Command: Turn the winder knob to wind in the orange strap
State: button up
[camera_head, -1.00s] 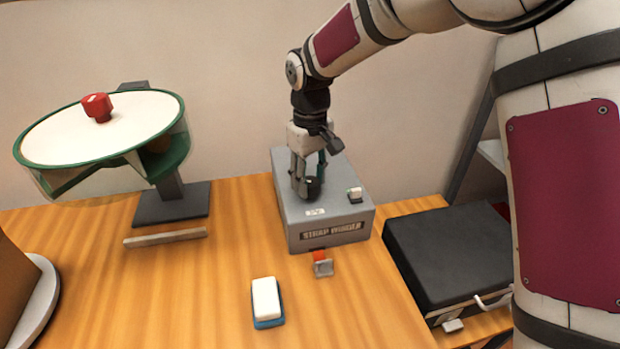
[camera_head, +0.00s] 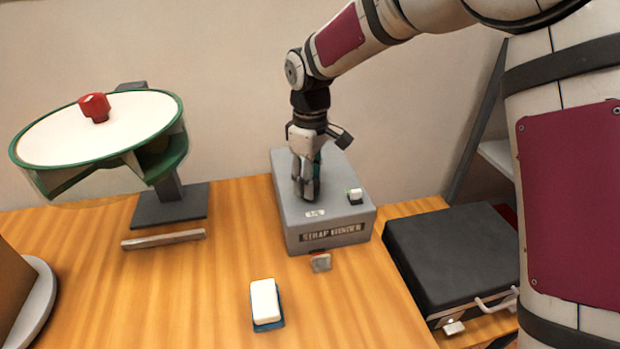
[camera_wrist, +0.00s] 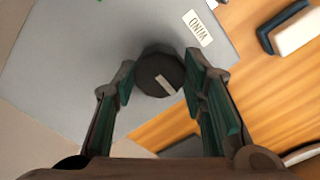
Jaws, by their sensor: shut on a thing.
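The grey strap winder box (camera_head: 345,222) stands on the wooden table. My gripper (camera_head: 306,192) points down over its top and is shut on the winder knob. In the wrist view the dark round knob (camera_wrist: 160,72), with a pale mark on it, sits between my two green-padded fingers (camera_wrist: 158,82). A label reading WIND (camera_wrist: 198,28) lies beside the knob. The metal strap end (camera_head: 321,262) rests close against the box's front. Almost no orange shows there now.
A small white button (camera_head: 355,195) is on the box top at the right. A white and blue block (camera_head: 265,303) lies in front. A black case (camera_head: 450,255) is at the right. A round green-rimmed stand (camera_head: 105,130) with a red knob (camera_head: 94,107) is at the left.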

jog(key=o, duration=1.2)
jog(key=shift+c, duration=0.2)
notch_tip(320, 180, up, 12)
jog(key=s+d+r+m+t, duration=0.1)
jog(key=s+d+r+m, duration=0.2)
jog(key=s+d, duration=0.35)
jog(key=s+d+r+m+t, duration=0.1)
jog(key=s+d+r+m, duration=0.25)
jog(key=s+d, duration=0.3)
jog(key=s+d+f+m+t, duration=0.1)
jog(key=s+d+f+m, duration=0.1)
jog(key=s, duration=0.6)
jog(key=s+d+f+m+t, duration=0.1)
jog(key=s+d+f+m, duration=0.1)
jog(key=s+d+m, duration=0.2)
jog(key=s+d, duration=0.3)
jog(key=s, duration=0.1)
jog(key=shift+s+f, duration=0.15)
jog(key=shift+f, duration=0.2)
